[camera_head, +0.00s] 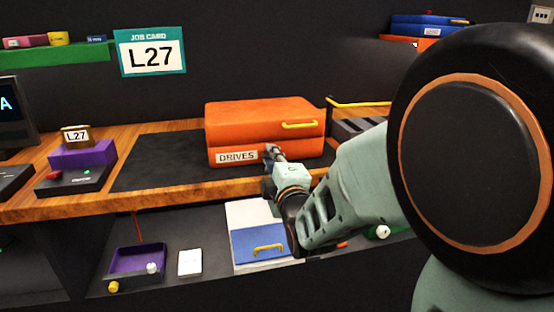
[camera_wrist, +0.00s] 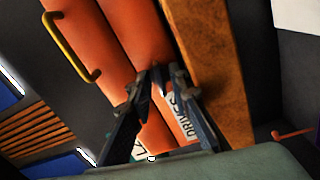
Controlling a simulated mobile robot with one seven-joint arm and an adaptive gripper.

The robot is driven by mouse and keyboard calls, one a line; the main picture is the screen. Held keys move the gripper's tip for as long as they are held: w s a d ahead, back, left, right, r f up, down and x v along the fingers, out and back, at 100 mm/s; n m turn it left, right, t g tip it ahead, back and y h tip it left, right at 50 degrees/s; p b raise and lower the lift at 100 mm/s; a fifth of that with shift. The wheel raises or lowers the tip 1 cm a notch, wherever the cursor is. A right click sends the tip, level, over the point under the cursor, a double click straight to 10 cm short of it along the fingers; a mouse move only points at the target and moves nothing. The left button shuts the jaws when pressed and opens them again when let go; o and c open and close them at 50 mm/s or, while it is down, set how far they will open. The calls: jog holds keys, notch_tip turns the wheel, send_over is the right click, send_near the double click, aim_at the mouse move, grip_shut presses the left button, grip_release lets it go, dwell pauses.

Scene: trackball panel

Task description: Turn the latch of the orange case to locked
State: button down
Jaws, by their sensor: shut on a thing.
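The orange case (camera_head: 266,114) lies closed on a dark mat on the wooden bench, with a yellow handle (camera_head: 299,125) and a white "DRIVES" label (camera_head: 237,157) on its front. It fills the upper middle of the wrist view (camera_wrist: 114,38), where the label (camera_wrist: 183,115) is partly behind a finger. My gripper (camera_head: 271,152) is at the case's front face, just right of the label. In the wrist view my gripper (camera_wrist: 158,82) has its fingertips close together at the case front, shut on a small part there. The latch is hidden by the fingers, so its angle cannot be told.
A purple block with an L27 card (camera_head: 77,137) stands left on the bench. A rack with a yellow bar (camera_head: 359,104) is right of the case. The dark mat (camera_head: 160,163) is bare left of the case. A lower shelf holds a purple tray (camera_head: 137,260) and a blue item (camera_head: 260,244).

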jog(key=shift+d+n, duration=0.2)
jog(key=shift+n, duration=0.7)
jog(key=shift+w+d+f, duration=0.1)
jog(key=shift+d+f, duration=0.05)
jog(key=c, duration=2.2)
grip_release()
jog(key=shift+o, duration=0.2)
